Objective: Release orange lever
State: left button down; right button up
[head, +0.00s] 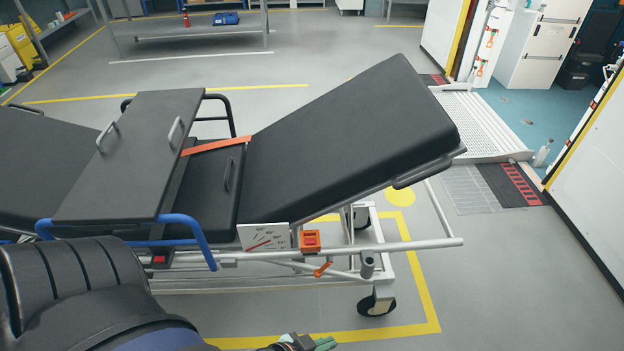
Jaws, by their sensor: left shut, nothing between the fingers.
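The orange lever (322,270) is a small tilted handle under the stretcher's side rail, near its right end. Just above it, an orange-red block (310,240) sits at the rail next to a white angle plate (264,237). The stretcher (345,140) has a black padded backrest raised at a slant to the right. My left gripper (318,343) shows only in part at the bottom edge, below the lever and apart from it. It is shut and empty. My right gripper is out of view.
A dark board with handles (125,160) lies across the stretcher. A wheel (376,305) stands at the lower right. Floor to the right is clear up to the ramp (480,125).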

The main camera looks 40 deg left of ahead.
aim_at(317, 272)
jog(key=i+l+u, duration=0.15)
jog(key=l+u, duration=0.15)
jog(key=u, duration=0.15)
jog(key=i+l+u, duration=0.1)
jog(key=l+u, duration=0.65)
jog(key=l, duration=0.2)
jog(key=l+u, duration=0.35)
jog(key=l, duration=0.15)
